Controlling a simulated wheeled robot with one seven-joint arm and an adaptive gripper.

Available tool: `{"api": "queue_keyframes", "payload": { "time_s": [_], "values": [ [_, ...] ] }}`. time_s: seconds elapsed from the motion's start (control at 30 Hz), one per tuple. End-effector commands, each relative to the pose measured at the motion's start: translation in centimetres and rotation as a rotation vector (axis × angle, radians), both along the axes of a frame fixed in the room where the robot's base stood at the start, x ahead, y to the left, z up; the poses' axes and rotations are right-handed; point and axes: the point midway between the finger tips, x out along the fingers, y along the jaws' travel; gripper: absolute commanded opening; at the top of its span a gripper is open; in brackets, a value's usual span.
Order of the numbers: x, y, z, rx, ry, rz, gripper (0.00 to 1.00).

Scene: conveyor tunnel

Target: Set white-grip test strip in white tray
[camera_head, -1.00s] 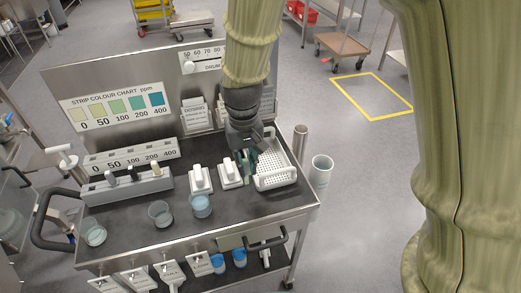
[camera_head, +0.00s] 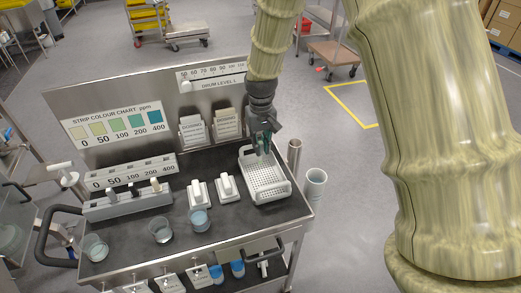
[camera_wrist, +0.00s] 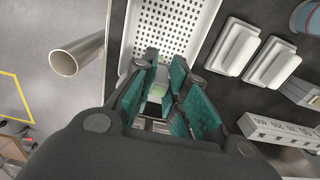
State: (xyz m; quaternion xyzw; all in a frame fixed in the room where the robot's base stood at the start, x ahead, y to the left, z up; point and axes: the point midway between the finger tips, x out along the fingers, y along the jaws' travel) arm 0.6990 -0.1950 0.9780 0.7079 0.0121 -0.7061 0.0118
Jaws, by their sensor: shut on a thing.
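The white tray (camera_head: 279,190) is a perforated basket at the right end of the trolley top. It also shows at the top of the wrist view (camera_wrist: 127,40). My gripper (camera_head: 264,150) is above the tray's back part, with green finger pads. In the wrist view my gripper (camera_wrist: 158,95) is shut on a small pale thing, seemingly the white-grip test strip (camera_wrist: 157,92). Most of the strip is hidden between the fingers, and I cannot tell whether it touches the tray.
Two white blocks (camera_head: 198,193) (camera_head: 228,187) stand left of the tray. A grey strip holder (camera_head: 128,203) and several beakers (camera_head: 200,220) are farther left. A metal tube (camera_head: 294,153) and a pale tube (camera_head: 314,186) stand beside the trolley's right edge. The colour chart panel (camera_head: 117,122) rises behind.

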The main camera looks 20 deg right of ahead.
Motion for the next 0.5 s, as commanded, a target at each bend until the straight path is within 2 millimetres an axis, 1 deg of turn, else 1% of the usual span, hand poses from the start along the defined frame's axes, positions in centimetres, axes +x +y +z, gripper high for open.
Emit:
{"api": "queue_keyframes", "payload": {
  "time_s": [0.17,0.4,0.5],
  "values": [
    [0.1,-0.1,-0.5,0.000,0.002,0.001,0.00],
    [0.1,-0.1,-2.8,0.000,0.001,0.001,0.00],
    [0.1,-0.1,-3.4,0.000,0.001,0.001,0.00]
  ]
}}
